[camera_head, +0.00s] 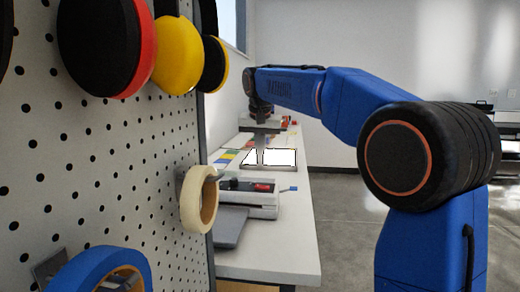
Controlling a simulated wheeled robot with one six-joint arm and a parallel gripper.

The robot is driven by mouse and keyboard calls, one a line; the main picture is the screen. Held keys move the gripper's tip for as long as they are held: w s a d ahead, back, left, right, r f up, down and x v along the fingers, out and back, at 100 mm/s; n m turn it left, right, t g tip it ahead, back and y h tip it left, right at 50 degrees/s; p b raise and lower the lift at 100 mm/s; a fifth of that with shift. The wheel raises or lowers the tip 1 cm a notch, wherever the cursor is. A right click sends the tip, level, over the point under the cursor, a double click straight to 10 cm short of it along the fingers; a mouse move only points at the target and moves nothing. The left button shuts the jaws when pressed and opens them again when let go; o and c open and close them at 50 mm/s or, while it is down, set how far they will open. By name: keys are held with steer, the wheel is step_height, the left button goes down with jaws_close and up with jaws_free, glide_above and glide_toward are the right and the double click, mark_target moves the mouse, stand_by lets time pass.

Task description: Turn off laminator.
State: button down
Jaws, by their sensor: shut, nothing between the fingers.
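The laminator (262,210) is a low white and grey device with a dark top, standing on the white bench. A small red part (263,187), perhaps its switch, shows on its top. Whether it is on or off cannot be told. My gripper (260,161) points down over the bench, behind the laminator as seen from here. Its fingers are shut and empty. Any gap between the fingertips and the things below is hard to judge.
The white bench (290,258) runs along the wall. A bright white sheet or panel (284,157) and coloured pieces (224,157) lie behind the laminator.

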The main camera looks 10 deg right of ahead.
glide_above(263, 186)
steer(key=a, duration=0.2)
steer(key=f, duration=0.6)
steer(key=shift+s+d+f, duration=0.2)
steer(key=shift+s+f, duration=0.05)
steer(key=shift+s, duration=0.15)
steer(key=shift+a+f, duration=0.1)
steer(key=shift+f, duration=0.6)
steer(key=shift+w+a+f, duration=0.1)
steer(key=shift+a+f, duration=0.05)
steer(key=shift+f, duration=0.15)
steer(key=shift+r, duration=0.1)
steer(key=shift+d, duration=0.25)
steer(key=shift+s+d+r, duration=0.15)
steer(key=shift+s+d, duration=0.15)
steer(key=shift+d, duration=0.25)
steer(key=shift+r, duration=0.1)
